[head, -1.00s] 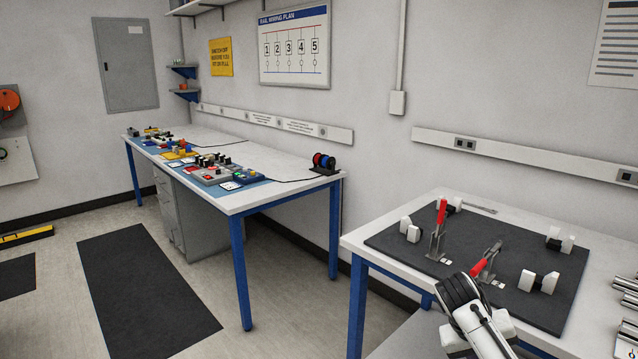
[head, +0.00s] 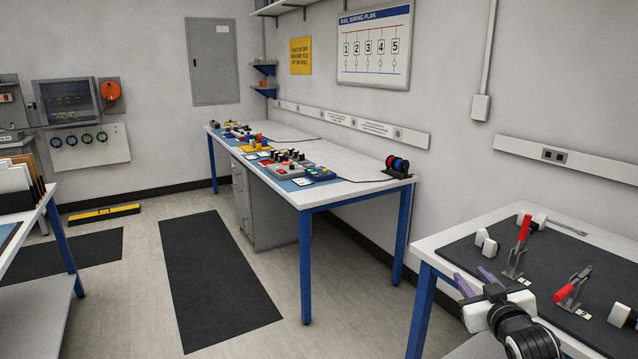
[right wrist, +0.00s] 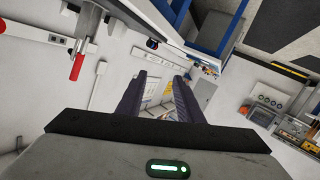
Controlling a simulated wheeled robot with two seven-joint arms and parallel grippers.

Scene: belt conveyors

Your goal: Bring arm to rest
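My right gripper (head: 471,277) is in the lower right of the head view, in front of the near edge of the clamp table. Its two dark purple fingers are apart, with nothing between them. In the right wrist view the same gripper (right wrist: 159,82) shows both fingers spread, with the wall and room behind the gap. My right arm comes in from the bottom right corner of the head view. My left arm and gripper are not in the head view.
The clamp table (head: 440,247) carries a dark mat (head: 545,252) with red-handled clamps (head: 518,245) and white blocks. A long white workbench (head: 345,188) with wiring parts stands behind. Another table (head: 45,205) is at the left edge. Floor between is open, with dark mats (head: 215,280).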

